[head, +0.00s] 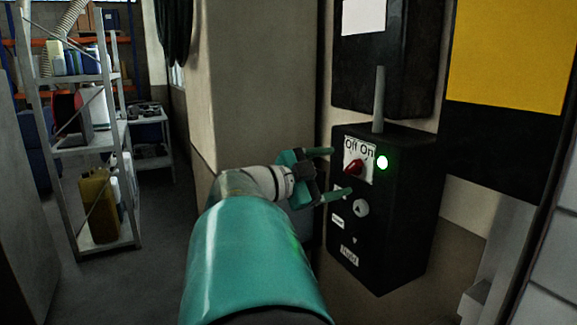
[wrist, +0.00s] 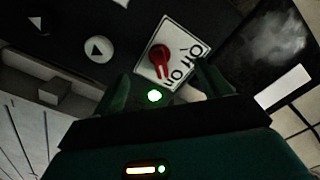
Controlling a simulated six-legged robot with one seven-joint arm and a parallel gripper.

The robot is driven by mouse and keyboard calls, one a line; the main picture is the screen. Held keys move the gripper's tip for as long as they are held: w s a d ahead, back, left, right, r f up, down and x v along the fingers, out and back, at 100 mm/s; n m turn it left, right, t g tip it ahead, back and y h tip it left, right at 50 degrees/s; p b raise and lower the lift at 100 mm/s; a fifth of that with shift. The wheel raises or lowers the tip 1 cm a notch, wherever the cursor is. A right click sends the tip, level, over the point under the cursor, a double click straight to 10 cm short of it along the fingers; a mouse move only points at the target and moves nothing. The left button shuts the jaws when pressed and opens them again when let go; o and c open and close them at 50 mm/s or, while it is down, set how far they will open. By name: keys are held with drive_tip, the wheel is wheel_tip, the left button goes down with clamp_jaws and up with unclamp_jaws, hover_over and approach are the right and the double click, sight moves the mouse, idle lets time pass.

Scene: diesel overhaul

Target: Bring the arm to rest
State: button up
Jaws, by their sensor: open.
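My arm (head: 245,255), teal with a white wrist, reaches forward to a black control box on the wall. My gripper (head: 340,171) is open, its two green fingers spread in front of the box. Between and beyond the fingertips is a red rotary switch (head: 353,167) on a white plate marked Off and On. In the wrist view my gripper (wrist: 165,85) shows its fingers either side of the red switch (wrist: 160,58). The switch handle points toward the On side there. I cannot tell whether a finger touches the box. A green lamp (head: 382,162) glows beside the plate.
The control box (head: 400,215) also carries a round arrow button (head: 361,208). A second black box (head: 385,60) hangs above. A metal shelf (head: 85,150) with bottles stands at left, a small table (head: 150,125) behind it. The floor (head: 150,230) between shelf and arm is clear.

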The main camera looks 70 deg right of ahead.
drive_tip(key=v, duration=0.3)
idle(0.5)
